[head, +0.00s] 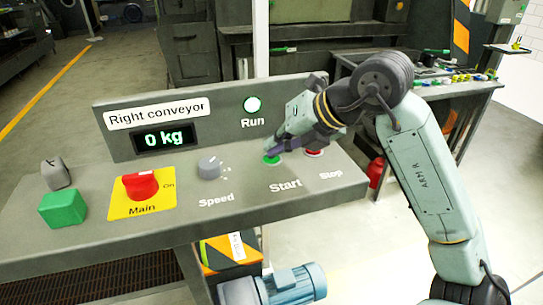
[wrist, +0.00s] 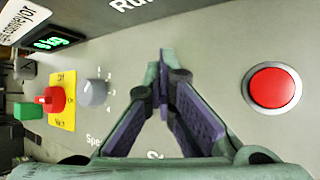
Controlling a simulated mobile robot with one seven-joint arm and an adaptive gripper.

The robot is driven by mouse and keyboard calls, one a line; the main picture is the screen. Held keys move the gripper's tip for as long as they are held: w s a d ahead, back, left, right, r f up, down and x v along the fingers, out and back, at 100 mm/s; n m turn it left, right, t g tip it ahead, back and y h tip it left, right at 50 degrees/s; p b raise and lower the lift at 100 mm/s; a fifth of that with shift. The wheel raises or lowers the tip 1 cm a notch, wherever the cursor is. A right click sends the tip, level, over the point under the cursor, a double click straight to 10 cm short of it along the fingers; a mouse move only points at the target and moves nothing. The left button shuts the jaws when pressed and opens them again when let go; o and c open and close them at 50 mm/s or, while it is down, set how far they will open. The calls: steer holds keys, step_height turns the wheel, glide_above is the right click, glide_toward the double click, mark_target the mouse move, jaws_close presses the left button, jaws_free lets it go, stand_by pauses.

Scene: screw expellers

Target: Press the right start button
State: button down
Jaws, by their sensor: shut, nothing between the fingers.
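The control panel (head: 240,195) carries the sign "Right conveyor" (head: 156,112). The green Start button (head: 272,160) shows just under the tips of my gripper (head: 272,152) in the head view. My gripper is shut and empty, with its fingertips together. They are at the button, but I cannot tell whether they press it. In the wrist view the closed fingertips (wrist: 162,58) point at the panel and hide the Start button. The Run lamp (head: 252,104) above looks bright, white-green.
The red Stop button (head: 314,153) is just right of Start, near my gripper; it also shows in the wrist view (wrist: 273,87). The Speed knob (head: 209,166), red Main switch (head: 141,186) and green block (head: 62,209) are to the left. The display (head: 163,138) reads 0 kg.

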steer(key=shift+r+p, duration=0.4)
steer(key=shift+r, duration=0.45)
step_height(320, 180, up, 5)
steer(key=p, duration=0.2)
steer(key=shift+p, duration=0.4)
stand_by(0.5)
